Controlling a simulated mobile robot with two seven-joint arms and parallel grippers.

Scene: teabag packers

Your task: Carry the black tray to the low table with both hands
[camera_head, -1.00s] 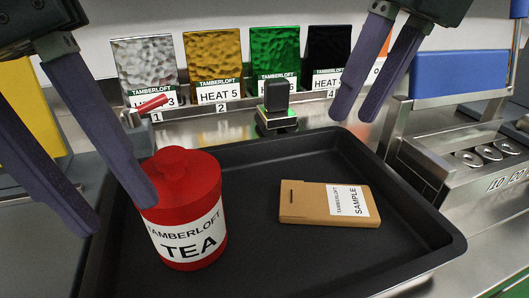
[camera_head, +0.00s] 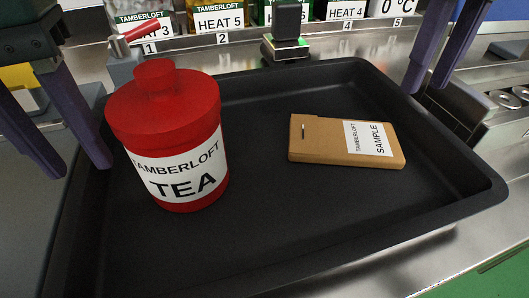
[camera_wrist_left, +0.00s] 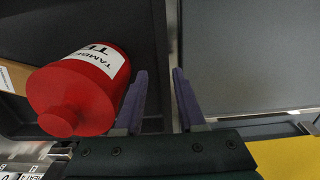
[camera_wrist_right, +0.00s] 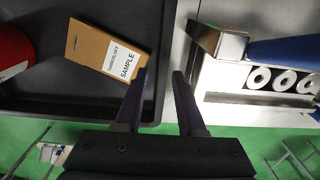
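The black tray (camera_head: 270,240) lies on the steel counter and fills the middle of the head view. A red tin labelled TEA (camera_head: 165,115) stands upright in its left part, and a brown SAMPLE packet (camera_head: 338,142) lies flat in its right part. My left gripper (camera_head: 85,172) is open at the tray's left side; in the left wrist view its fingers (camera_wrist_left: 157,75) point at the tray's edge wall, one on either side. My right gripper (camera_head: 425,92) is open by the far right corner; in the right wrist view its fingers (camera_wrist_right: 160,75) flank the tray's edge. Contact cannot be told.
Numbered HEAT packets (camera_head: 220,18) stand behind the tray. A steel holder with rollers (camera_wrist_right: 270,80) is close to the right gripper.

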